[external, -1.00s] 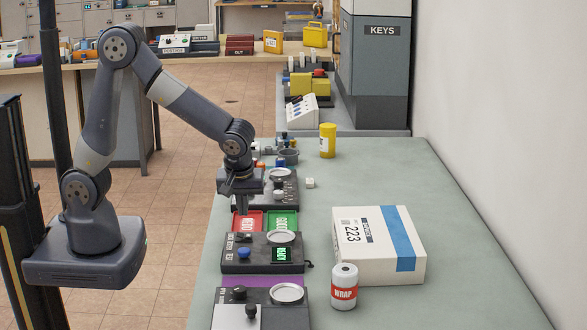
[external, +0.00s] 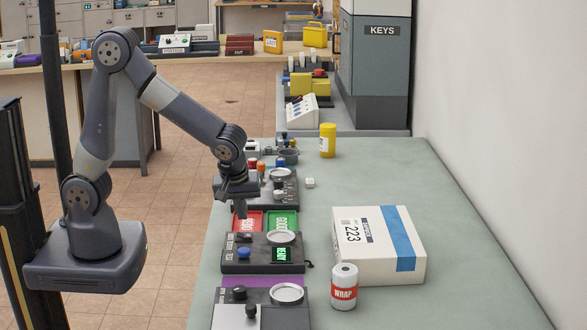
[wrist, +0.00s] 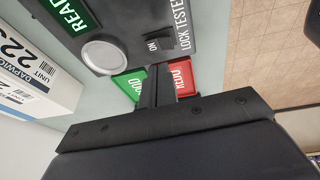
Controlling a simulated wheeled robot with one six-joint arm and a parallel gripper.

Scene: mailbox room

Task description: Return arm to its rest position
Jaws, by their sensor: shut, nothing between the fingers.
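My gripper (external: 239,211) hangs at the end of my arm, over the left edge of the green-grey table (external: 450,260). Its fingers are shut with nothing between them. It is above the red tray (external: 247,224) and the green tray (external: 285,222). In the wrist view the shut fingers (wrist: 157,87) point across the red tray (wrist: 183,80) and green tray (wrist: 130,84) toward the lock tester (wrist: 150,25).
The lock tester (external: 262,254) with its green READY display sits before the trays. A yellow canister (external: 327,140) stands farther back. Bare table lies on the right.

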